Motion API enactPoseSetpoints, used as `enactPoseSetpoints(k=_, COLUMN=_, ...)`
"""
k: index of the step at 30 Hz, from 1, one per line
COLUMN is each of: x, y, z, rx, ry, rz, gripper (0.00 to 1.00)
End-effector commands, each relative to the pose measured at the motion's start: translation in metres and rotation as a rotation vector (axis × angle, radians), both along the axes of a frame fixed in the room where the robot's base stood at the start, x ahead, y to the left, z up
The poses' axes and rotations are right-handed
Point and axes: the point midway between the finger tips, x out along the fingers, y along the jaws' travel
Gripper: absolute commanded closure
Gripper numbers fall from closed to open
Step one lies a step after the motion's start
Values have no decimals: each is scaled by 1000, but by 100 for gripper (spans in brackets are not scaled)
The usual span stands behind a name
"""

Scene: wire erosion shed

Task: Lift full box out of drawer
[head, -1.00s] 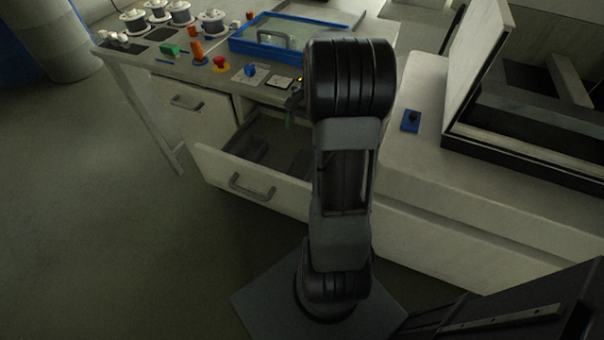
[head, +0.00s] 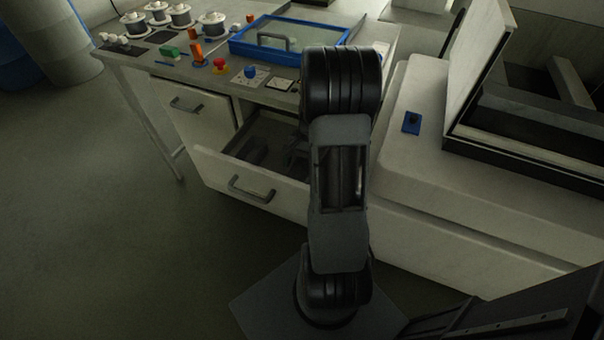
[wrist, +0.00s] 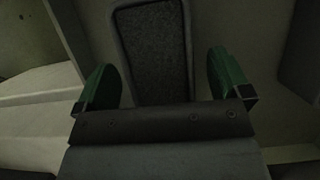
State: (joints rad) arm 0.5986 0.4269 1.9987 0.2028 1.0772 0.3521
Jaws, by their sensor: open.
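The drawer (head: 215,170) under the bench stands pulled open, with a grey bar handle on its front. In the wrist view a dark box (wrist: 152,52) with a lighter rim and a speckled dark filling lies ahead of my gripper (wrist: 173,85). The gripper's green fingers are apart, one toward each side of the box, with nothing gripped. My arm hides the drawer's right part and most of my gripper there.
A pale machine body (head: 430,165) stands right of my arm.

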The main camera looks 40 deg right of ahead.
Motion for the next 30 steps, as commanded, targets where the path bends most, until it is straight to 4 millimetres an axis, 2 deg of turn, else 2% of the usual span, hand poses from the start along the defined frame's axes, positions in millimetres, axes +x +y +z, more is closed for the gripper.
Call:
enactPoseSetpoints(k=6, x=-3, y=6, z=-15, rx=0, ry=0, rz=1, gripper=4)
enactPoseSetpoints(k=30, x=-3, y=6, z=-20, rx=0, ry=0, rz=1, gripper=4)
